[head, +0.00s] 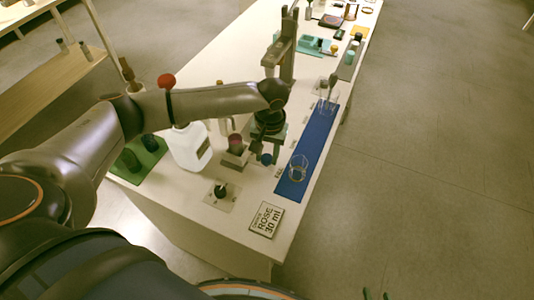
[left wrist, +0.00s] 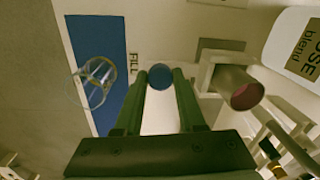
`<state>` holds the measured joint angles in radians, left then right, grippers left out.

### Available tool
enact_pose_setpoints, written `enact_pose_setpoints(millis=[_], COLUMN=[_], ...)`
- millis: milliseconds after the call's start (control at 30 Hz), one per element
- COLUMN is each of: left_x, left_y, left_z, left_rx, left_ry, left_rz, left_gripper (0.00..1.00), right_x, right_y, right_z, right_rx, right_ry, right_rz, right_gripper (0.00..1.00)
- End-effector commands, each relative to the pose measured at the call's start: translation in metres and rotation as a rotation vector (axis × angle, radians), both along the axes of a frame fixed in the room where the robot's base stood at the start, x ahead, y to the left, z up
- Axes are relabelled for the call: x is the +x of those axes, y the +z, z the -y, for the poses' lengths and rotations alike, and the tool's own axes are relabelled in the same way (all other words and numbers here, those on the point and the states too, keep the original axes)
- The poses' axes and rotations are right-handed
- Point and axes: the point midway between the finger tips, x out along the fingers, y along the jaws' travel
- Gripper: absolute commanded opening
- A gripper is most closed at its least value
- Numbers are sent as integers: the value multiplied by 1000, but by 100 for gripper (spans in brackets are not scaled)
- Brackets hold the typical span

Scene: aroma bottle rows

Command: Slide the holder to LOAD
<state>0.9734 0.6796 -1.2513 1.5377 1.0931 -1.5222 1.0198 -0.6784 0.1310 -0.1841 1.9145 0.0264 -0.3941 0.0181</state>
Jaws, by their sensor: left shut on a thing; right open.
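A blue round knob (head: 266,158) shows just below my left gripper (head: 265,150) in the head view. In the left wrist view the knob (left wrist: 160,77) sits between the two green fingertips of my left gripper (left wrist: 160,80), which is shut on it. Next to it is a grey block-shaped holder (left wrist: 207,72) with a reddish cylinder (left wrist: 238,90) in it; the holder (head: 235,158) also shows in the head view. Whether knob and holder join is hard to see. A FILL label (left wrist: 134,63) is near the knob; no LOAD label is readable. My right gripper (head: 376,294) shows only fingertips, apart, at the bottom edge.
A blue strip (head: 305,150) with clear glass vessels (head: 298,168) runs along the table's right side. A white bottle (head: 188,147) stands left of the holder. A black knob (head: 220,190) and a ROSE 30 ml card (head: 266,219) are in front. Floor to the right is clear.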

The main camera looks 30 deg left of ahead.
Motion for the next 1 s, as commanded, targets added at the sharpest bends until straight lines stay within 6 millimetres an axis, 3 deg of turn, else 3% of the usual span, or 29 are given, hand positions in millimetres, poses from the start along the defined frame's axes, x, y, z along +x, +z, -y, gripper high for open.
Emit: enact_pose_setpoints(millis=[533,800,1000], left_x=[4,33,56], left_y=[3,8,3], left_z=[-1,-1,-3], left_rx=[1,-1,2], left_ry=[3,6,8], left_rz=[2,10,9], left_gripper=[0,0,0], right_x=[0,0,0], right_y=[5,34,38], right_z=[0,0,0], right_rx=[0,0,0], right_ry=[0,0,0], right_rz=[-1,-1,0], right_gripper=[50,50,50])
